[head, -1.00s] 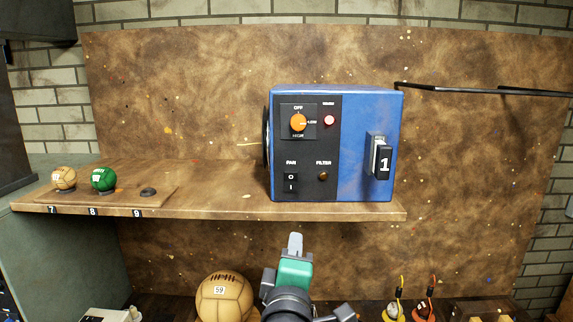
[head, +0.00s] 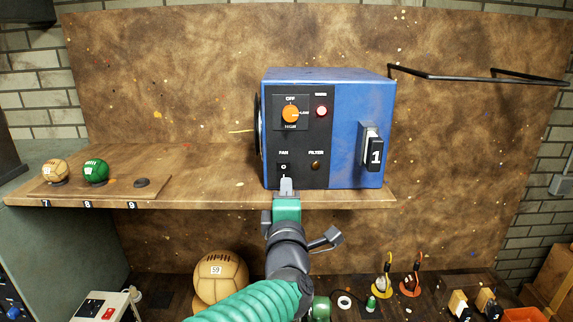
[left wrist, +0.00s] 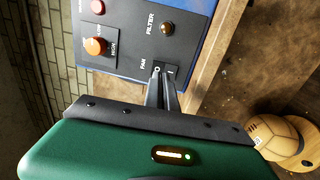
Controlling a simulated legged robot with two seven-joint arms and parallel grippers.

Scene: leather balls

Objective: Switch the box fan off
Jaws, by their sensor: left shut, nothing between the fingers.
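The blue box fan (head: 350,110) stands on a wooden shelf, with a dark control panel on its front. The panel has an orange knob (head: 291,114), a red lamp (head: 321,112) and a black FAN rocker switch (head: 284,168) marked O and I. My left gripper (head: 286,186) is shut and empty, its fingertips at the lower part of the switch and hiding its I end. In the left wrist view the fingertips (left wrist: 162,76) are right at the switch (left wrist: 165,69); I cannot tell whether they touch. The right gripper is not in view.
The shelf (head: 220,200) edge runs just below the fan, close to my left gripper. Two small balls sit on the shelf at left. A large ball (head: 220,280) numbered 59 stands below. A black bracket (head: 470,77) juts out at upper right.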

